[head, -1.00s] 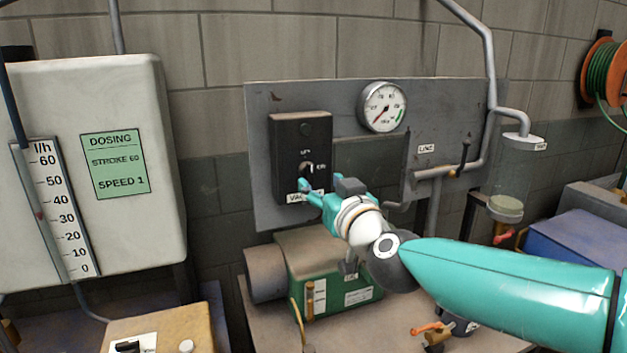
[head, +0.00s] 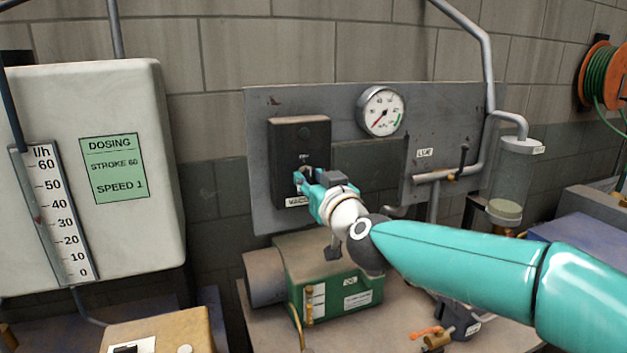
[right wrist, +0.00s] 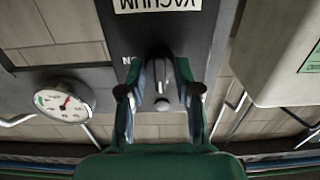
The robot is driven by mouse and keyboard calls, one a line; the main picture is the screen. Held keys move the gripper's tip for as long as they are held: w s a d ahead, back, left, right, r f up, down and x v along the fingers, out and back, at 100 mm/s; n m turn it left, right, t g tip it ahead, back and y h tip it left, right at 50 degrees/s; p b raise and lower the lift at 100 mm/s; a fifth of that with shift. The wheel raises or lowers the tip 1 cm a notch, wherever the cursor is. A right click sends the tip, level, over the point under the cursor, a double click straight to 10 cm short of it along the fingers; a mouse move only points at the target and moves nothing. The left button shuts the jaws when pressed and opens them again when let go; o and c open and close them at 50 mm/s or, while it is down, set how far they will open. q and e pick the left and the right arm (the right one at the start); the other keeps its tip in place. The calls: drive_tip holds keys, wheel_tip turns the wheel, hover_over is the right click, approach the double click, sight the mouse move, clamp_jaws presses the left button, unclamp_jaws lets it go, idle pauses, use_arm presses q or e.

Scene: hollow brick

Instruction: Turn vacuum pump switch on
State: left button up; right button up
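The black vacuum switch box (head: 284,150) is on the grey wall panel, with a VACUUM label (right wrist: 157,4) that reads upside down in the right wrist view. Its rotary switch (right wrist: 160,76) sits between the two fingers of my right gripper (right wrist: 157,88). The fingers are apart, one on each side of the switch; I cannot tell whether either touches it. In the head view my right gripper (head: 304,181) is at the lower front of the box and hides most of the switch. My left gripper is not in view.
A pressure gauge (head: 381,110) is on the panel to the right of the box. The green pump (head: 335,289) stands on the bench below my right gripper. A white dosing tank (head: 120,240) is at the left. Pipework with a valve handle (head: 462,160) is at the right.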

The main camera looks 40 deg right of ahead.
drive_tip(key=shift+d, duration=0.35)
clamp_jaws()
drive_tip(key=shift+a, duration=0.3)
drive_tip(key=shift+m, duration=0.3)
drive_tip(key=m+b, duration=0.1)
drive_tip(key=m, duration=0.3)
drive_tip(key=m+b, duration=0.1)
drive_tip(key=m, duration=0.3)
drive_tip(key=shift+f+m+b, duration=0.1)
drive_tip(key=shift+m+b, duration=0.3)
drive_tip(key=m+b, duration=0.1)
drive_tip(key=m, duration=0.3)
drive_tip(key=shift+f+m+b, duration=0.1)
drive_tip(key=shift+m+b, duration=0.6)
drive_tip(key=shift+m, duration=1.7)
